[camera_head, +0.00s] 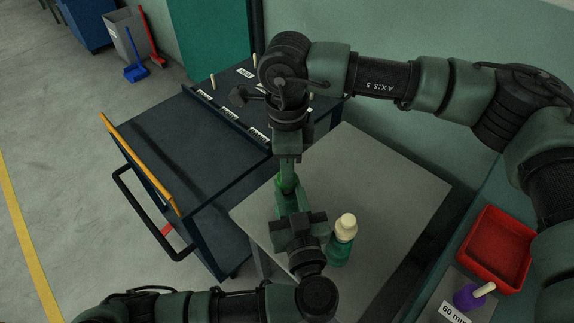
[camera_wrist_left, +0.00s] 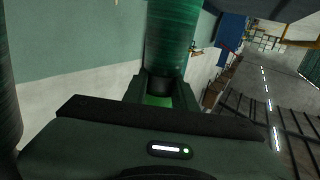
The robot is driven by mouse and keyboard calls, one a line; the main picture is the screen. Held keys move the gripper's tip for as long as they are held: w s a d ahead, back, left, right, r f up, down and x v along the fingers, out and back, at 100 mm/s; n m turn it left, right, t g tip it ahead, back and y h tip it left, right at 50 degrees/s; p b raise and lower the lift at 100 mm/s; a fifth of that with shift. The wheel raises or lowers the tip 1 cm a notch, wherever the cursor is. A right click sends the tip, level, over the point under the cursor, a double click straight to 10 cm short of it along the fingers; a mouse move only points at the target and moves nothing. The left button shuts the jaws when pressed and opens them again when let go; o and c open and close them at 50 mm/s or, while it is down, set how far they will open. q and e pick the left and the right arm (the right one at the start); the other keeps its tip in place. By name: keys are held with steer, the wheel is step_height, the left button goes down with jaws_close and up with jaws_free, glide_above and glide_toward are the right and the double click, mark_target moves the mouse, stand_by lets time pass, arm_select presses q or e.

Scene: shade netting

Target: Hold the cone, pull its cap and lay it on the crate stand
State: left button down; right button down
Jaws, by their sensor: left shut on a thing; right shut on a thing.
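A green cone wound with thread (camera_head: 288,181) is between my two grippers, above the grey stand top (camera_head: 390,185). My left gripper (camera_head: 289,200) is shut on it from the near side. In the left wrist view the green cone (camera_wrist_left: 172,38) rises from between the left fingers (camera_wrist_left: 160,95). My right gripper (camera_head: 288,158) points down from above and is shut at the cone's upper end. The cap there is hidden by the right gripper.
A second green cone with a cream top (camera_head: 341,238) stands on the stand close right of my left gripper. A dark cart (camera_head: 190,150) with an orange edge stands left. A red tray (camera_head: 496,249) and a purple cone (camera_head: 467,297) are at right.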

steer(key=shift+r, duration=0.15)
stand_by(0.3)
steer(key=shift+r, duration=0.95)
steer(key=shift+r, duration=2.05)
arm_select(q)
steer(key=c, duration=1.1)
jaws_free()
steer(key=shift+o, duration=0.2)
